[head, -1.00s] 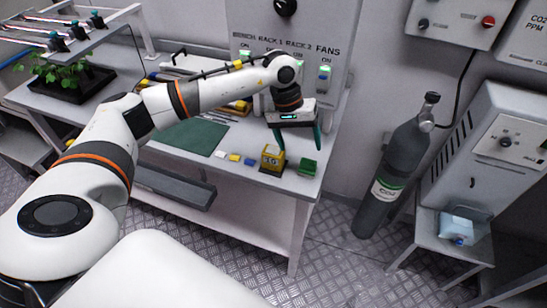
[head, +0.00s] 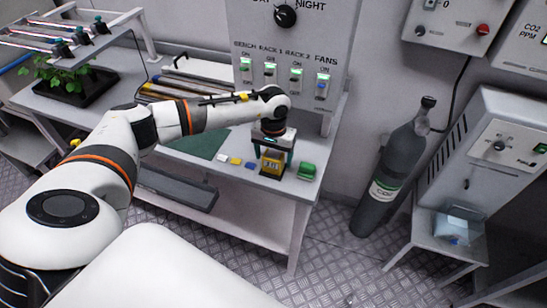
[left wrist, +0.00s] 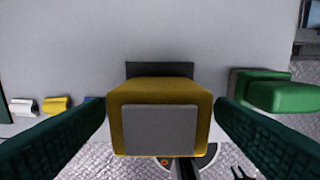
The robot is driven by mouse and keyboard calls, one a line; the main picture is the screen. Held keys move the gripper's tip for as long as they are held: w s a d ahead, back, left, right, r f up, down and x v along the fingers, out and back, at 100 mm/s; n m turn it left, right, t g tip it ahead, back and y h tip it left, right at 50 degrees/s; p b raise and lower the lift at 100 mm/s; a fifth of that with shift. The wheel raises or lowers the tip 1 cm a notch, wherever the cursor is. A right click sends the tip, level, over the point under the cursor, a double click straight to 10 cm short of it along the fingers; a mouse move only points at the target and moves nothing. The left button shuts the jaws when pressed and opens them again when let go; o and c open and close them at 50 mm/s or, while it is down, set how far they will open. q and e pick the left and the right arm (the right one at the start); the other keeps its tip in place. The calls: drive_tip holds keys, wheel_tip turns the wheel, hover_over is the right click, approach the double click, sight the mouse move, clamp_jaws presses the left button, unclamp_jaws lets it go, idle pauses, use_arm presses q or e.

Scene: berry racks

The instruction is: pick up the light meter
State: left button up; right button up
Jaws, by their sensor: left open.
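The light meter looks to be the yellow block-shaped device (head: 272,162) with a dark display, standing near the front edge of the bench. In the left wrist view its yellow body (left wrist: 160,90) with a grey panel fills the middle. My left gripper (head: 272,150) is directly above and around it, pointing down. Its two dark green fingers (left wrist: 160,125) are open, one on each side of the device, with a small gap visible on both sides. My right gripper is not in view.
A green block (head: 306,171) stands just right of the device on the bench (head: 225,182). Small white, yellow and blue pieces lie to the left, by a green mat (head: 200,144). A switch panel (head: 290,45) rises behind. A gas cylinder (head: 395,170) stands on the floor at right.

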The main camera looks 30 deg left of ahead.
use_arm(q)
drive_tip(key=shift+f, duration=1.1)
drive_tip(key=c, duration=1.1)
